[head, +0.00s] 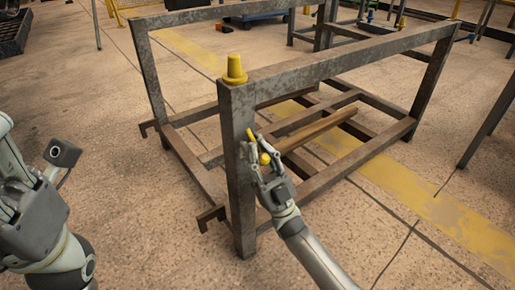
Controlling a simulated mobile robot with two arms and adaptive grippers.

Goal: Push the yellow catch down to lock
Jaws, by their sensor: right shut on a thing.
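The yellow catch (264,157) is on the near corner post of a worn grey metal rack (238,190). Part of it shows as a yellow bar beside the post and a rounded yellow end between my fingers. My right gripper (258,154) is at the post, its fingers closed around the catch and hiding much of it. I cannot tell from this view whether the catch is up or down. My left gripper (25,205) is at the left edge, away from the rack and partly cut off; its fingertips are not clear.
A yellow cone-shaped cap (235,70) sits on top of the near post. A brown bar (315,131) lies inside the rack frame. Hooked feet (211,214) stick out at the rack's left side. Open concrete floor lies in front, with a yellow stripe (440,215) at right.

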